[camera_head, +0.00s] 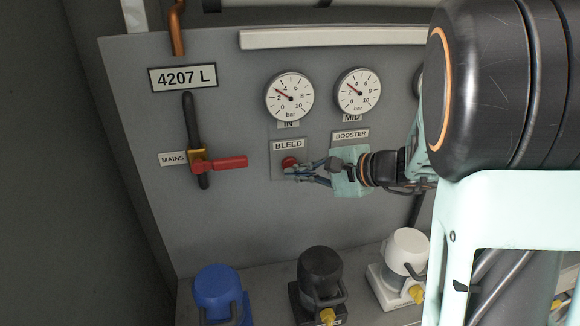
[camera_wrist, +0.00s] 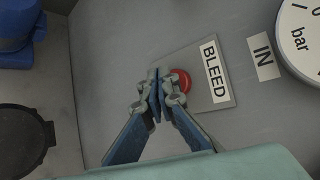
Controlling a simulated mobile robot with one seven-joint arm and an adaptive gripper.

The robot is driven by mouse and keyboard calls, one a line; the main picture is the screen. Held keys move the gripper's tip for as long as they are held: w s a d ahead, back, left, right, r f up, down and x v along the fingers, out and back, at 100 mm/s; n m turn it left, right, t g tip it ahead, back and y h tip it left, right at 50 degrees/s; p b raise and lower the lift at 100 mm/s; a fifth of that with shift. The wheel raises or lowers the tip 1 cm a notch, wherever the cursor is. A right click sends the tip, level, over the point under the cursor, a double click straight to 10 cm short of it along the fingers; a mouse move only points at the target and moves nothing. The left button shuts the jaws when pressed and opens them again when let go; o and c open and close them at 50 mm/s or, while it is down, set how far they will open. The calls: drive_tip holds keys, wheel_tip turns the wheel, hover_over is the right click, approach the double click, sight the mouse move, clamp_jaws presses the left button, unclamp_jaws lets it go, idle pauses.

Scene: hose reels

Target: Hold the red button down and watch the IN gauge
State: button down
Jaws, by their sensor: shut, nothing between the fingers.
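The red button (camera_head: 289,162) sits on a grey plate under the BLEED label (camera_head: 288,146). It also shows in the wrist view (camera_wrist: 182,80), partly hidden by my fingertips. My gripper (camera_head: 291,171) is shut and empty, its tips at the button; I cannot tell whether they touch or press it. In the wrist view my gripper (camera_wrist: 158,90) overlaps the button's edge. The IN gauge (camera_head: 289,97) is a white dial above the button, marked in bar. Its needle points up and left, between 2 and 4. Only part of the IN gauge (camera_wrist: 304,38) shows in the wrist view.
The MID gauge (camera_head: 358,92) is right of the IN gauge. A red-handled MAINS valve (camera_head: 226,163) is on the left, under the 4207 L sign (camera_head: 183,78). Blue (camera_head: 219,292), black (camera_head: 319,273) and white (camera_head: 408,250) units stand below. My arm covers the panel's right side.

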drive_tip(key=shift+w+a, duration=0.1)
drive_tip(key=shift+w, duration=0.2)
drive_tip(key=shift+w+a+b, duration=0.1)
drive_tip(key=shift+w+b, duration=0.45)
idle(2.8)
drive_tip(key=shift+s, duration=0.1)
idle(0.6)
drive_tip(key=shift+s+d+b, duration=0.25)
drive_tip(key=shift+s+b, duration=0.1)
drive_tip(key=shift+s, duration=0.5)
drive_tip(key=s, duration=0.2)
drive_tip(key=s+d+b, duration=0.1)
drive_tip(key=s, duration=0.1)
drive_tip(key=shift+s+d, duration=0.15)
drive_tip(key=shift+s, duration=0.25)
